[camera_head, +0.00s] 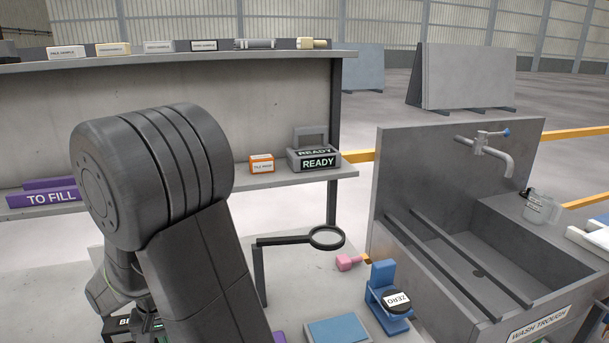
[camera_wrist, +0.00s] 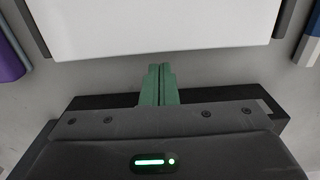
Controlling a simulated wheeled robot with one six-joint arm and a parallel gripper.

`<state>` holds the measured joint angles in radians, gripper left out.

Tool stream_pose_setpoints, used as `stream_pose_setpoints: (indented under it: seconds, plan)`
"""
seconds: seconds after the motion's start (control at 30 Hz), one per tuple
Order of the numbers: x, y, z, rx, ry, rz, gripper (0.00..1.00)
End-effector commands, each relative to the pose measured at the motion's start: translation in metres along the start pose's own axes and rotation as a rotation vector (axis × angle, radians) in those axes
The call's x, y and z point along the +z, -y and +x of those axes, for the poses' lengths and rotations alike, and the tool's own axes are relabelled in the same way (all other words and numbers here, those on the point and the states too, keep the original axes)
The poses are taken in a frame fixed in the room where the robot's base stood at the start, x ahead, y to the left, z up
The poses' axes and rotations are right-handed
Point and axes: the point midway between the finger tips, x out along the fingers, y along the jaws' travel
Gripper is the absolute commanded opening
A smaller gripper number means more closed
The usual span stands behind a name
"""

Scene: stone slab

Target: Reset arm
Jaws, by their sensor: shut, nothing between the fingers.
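My gripper (camera_wrist: 161,69) shows in the wrist view with its two green fingers together and nothing between them. The fingertips point at the near edge of a large white flat thing (camera_wrist: 150,28); I cannot tell whether they touch it. In the head view my arm fills the left centre and bends down over the slab (camera_head: 300,268). The gripper end is mostly hidden there behind the arm at the lower left.
A ring stand (camera_head: 327,238), pink piece (camera_head: 348,262) and blue ZERO holder (camera_head: 383,283) stand right of my arm. A wash trough (camera_head: 455,262) is further right. A shelf behind holds a READY box (camera_head: 318,162), an orange box (camera_head: 261,164) and a purple TO FILL tray (camera_head: 48,198).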

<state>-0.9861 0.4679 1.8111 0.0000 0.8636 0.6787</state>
Motion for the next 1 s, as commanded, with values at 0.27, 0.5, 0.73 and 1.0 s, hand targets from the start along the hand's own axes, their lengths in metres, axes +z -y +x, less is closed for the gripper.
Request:
stream_pose_setpoints:
  seconds: [0.27,0.5,0.73,1.0]
  plan:
    - [0.000,0.000,0.019,-0.001,-0.001,0.000,0.00]
    - [0.000,0.000,0.018,-0.001,-0.001,0.000,0.00]
    - [0.000,0.000,0.012,-0.001,-0.001,0.000,0.00]
    - [0.000,0.000,-0.014,-0.001,-0.002,0.000,0.00]
